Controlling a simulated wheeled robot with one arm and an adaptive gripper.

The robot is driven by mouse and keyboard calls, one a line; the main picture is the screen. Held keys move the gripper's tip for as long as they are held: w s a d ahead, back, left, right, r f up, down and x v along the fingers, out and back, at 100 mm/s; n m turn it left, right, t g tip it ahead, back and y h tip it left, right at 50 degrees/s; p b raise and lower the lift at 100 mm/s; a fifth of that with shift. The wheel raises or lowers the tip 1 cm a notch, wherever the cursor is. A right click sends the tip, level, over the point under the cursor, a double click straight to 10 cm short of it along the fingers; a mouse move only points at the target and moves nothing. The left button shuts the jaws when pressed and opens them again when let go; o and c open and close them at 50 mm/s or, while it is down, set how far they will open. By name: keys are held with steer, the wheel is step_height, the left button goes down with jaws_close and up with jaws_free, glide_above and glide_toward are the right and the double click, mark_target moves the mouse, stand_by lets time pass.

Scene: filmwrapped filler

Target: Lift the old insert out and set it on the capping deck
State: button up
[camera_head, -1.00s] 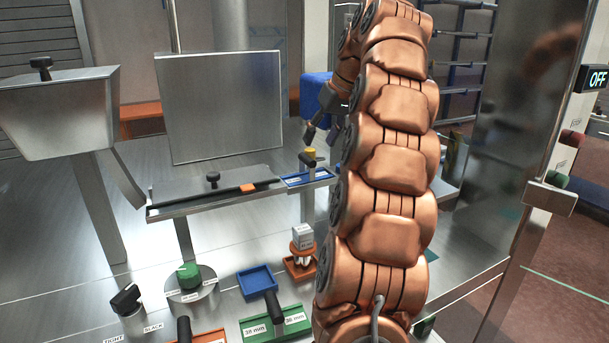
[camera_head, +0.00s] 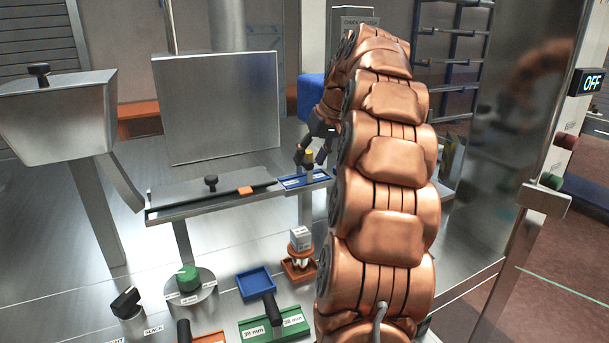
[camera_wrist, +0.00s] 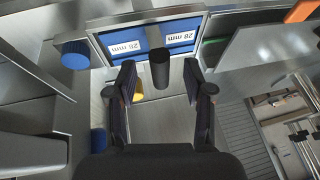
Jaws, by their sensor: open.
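The blue insert (camera_head: 292,183) with "28 mm" labels sits at the right end of the steel rail; it also shows in the wrist view (camera_wrist: 180,25). Its upright black handle (camera_wrist: 159,75) stands between my fingers in the wrist view. My gripper (camera_head: 312,157) is open around the handle, with a gap on each side and no visible contact. A yellow part (camera_head: 309,154) shows at the gripper in the head view. A green insert (camera_head: 294,326) marked "38 mm", with a black handle, lies on the steel deck (camera_head: 222,312) in the foreground.
An empty blue tray (camera_head: 255,283) and an orange tray (camera_head: 299,272) holding a white-labelled item stand on the deck. A green knob (camera_head: 188,279) and a black knob (camera_head: 126,302) are at left. A steel panel (camera_head: 220,108) rises behind the rail. My arm hides the deck's right side.

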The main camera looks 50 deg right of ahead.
steer(key=shift+x, duration=0.95)
steer(key=shift+c, duration=0.3)
jaws_close()
